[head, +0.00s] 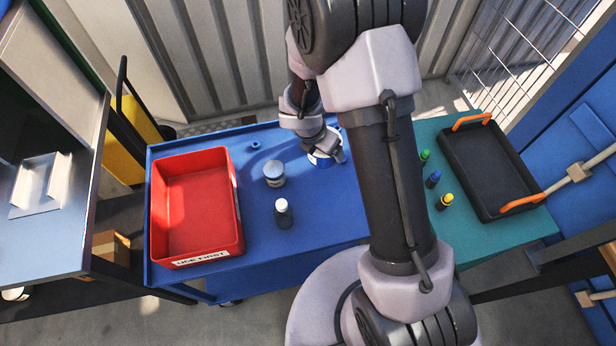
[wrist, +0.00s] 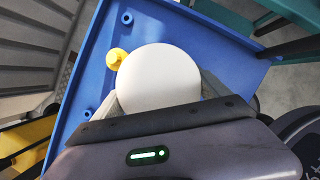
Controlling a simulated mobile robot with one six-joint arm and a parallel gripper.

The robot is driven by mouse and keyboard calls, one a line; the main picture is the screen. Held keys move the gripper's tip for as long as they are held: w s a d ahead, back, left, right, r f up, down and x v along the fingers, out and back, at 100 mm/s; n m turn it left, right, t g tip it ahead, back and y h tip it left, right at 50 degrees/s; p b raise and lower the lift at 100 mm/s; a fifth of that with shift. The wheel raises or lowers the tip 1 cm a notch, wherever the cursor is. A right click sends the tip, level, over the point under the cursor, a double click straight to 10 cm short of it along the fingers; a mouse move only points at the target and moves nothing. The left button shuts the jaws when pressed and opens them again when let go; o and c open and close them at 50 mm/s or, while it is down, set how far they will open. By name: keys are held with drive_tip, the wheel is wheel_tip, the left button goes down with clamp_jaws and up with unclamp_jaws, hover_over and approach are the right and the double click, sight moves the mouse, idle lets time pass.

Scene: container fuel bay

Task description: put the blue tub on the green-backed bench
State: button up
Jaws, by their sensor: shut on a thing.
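The blue tub (head: 320,162) has a white lid and a blue side band, and is at the back of the blue cart, partly hidden by my arm. My gripper (head: 326,146) is shut around it. In the wrist view, the tub's round white lid (wrist: 158,78) sits between the two fingers of my gripper (wrist: 158,95). I cannot tell whether the tub touches the cart top. A grey bench (head: 52,222) with a dark green panel behind it stands at the far left; only part of it shows.
The blue cart (head: 325,225) holds a red bin (head: 190,205), a grey-lidded tub (head: 274,174) and a white-capped bottle (head: 283,213). A metal bracket (head: 40,185) lies on the grey bench. A teal table (head: 470,240) at right holds a black tray (head: 490,170) and small bottles.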

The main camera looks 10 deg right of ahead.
drive_tip(key=shift+s+a+f+n, duration=0.2)
drive_tip(key=shift+a+f+n, duration=0.05)
drive_tip(key=shift+a+n, duration=0.3)
drive_tip(key=b, duration=0.7)
approach(321, 173)
drive_tip(key=x, duration=0.5)
drive_tip(key=shift+r, duration=0.2)
drive_tip(key=shift+f, duration=0.15)
drive_tip(key=o, duration=1.8)
